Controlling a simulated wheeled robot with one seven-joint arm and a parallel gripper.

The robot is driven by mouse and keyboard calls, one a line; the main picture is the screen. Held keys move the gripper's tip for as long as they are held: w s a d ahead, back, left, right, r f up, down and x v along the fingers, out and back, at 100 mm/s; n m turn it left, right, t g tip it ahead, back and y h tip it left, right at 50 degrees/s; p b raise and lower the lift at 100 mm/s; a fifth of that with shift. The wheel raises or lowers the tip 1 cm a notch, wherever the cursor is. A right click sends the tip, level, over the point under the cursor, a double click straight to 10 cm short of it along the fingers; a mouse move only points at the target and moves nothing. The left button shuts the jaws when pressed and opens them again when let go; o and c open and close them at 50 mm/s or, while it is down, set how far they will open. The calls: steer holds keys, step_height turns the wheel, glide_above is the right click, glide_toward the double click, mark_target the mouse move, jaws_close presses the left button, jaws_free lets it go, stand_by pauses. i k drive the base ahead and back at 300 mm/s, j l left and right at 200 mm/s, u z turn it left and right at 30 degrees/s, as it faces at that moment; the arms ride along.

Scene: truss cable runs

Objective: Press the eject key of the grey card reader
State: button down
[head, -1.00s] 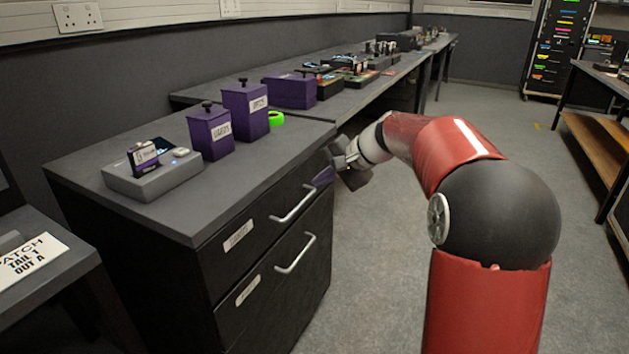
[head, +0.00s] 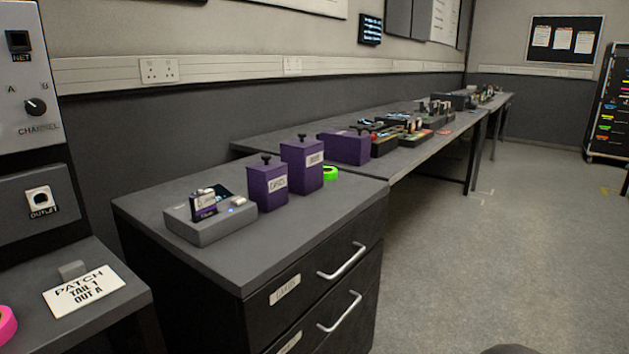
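The grey card reader (head: 212,228) sits on top of the dark drawer cabinet, near its left side. A purple and white card (head: 204,204) stands upright in it. A small pale key (head: 239,201) is on the reader's top at the right, with a small blue light beside it; whether this is the eject key I cannot read. Nothing touches the reader. My gripper is out of view; only a dark rounded part, likely of my arm, shows at the bottom edge.
Two purple lidded boxes (head: 267,187) (head: 301,166) and a green tape roll (head: 331,173) stand right of the reader. The cabinet (head: 290,236) has protruding drawer handles (head: 342,262). A lower table at left holds a PATCH sign (head: 84,291). The floor at right is clear.

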mark_target(238, 200)
steer(key=i+j+u, duration=0.25)
steer(key=j+u, duration=0.15)
steer(key=i+j+u, duration=0.4)
steer(key=k+l, duration=0.05)
